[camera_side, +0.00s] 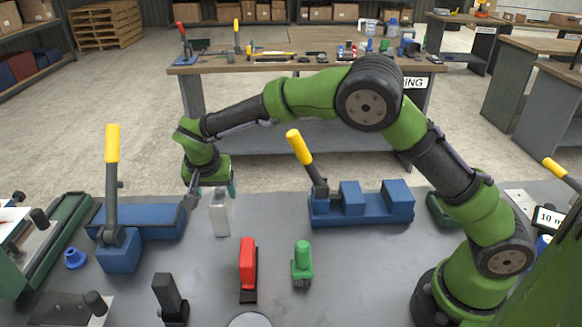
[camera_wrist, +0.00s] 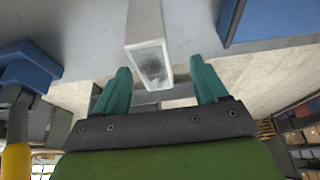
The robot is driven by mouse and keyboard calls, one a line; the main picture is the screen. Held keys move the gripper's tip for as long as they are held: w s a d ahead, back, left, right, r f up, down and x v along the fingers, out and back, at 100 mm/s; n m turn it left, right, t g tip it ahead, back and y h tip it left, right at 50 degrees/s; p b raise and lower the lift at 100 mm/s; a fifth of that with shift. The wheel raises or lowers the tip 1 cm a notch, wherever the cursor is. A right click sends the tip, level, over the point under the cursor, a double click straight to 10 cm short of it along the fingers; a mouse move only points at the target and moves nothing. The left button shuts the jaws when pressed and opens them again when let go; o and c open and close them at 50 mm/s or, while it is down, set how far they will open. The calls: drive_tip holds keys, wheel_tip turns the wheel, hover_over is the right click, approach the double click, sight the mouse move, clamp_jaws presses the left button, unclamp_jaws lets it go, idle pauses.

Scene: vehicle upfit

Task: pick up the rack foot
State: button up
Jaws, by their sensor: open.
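The piece I take for the rack foot is a pale grey, upright rectangular block (camera_side: 221,214) on the grey bench top. In the wrist view the block (camera_wrist: 149,62) shows its darker scuffed end face and lies between the lines of the two teal fingers. My gripper (camera_side: 212,191) is at the top of the block in the side view, pointing down. In the wrist view my gripper (camera_wrist: 160,75) is open, with a gap visible on both sides of the block. Nothing is held. The far finger is partly hidden in the side view.
A blue clamp with a yellow handle (camera_side: 120,247) stands close on the left. Another blue vise-like fixture (camera_side: 360,206) is on the right. Red (camera_side: 247,265), green (camera_side: 302,262) and black (camera_side: 169,297) upright pieces stand in front. Bench surface between them is clear.

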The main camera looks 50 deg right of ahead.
sight(219, 194)
drive_tip(key=x, duration=0.4)
drive_tip(key=shift+s+d, duration=0.25)
drive_tip(key=shift+s, duration=0.05)
drive_tip(key=shift+w+d+f, duration=0.15)
drive_tip(key=shift+w+f, duration=0.05)
drive_tip(key=shift+f, duration=0.2)
drive_tip(key=shift+r, duration=0.1)
drive_tip(key=c, duration=1.3)
drive_tip(key=shift+o, duration=0.2)
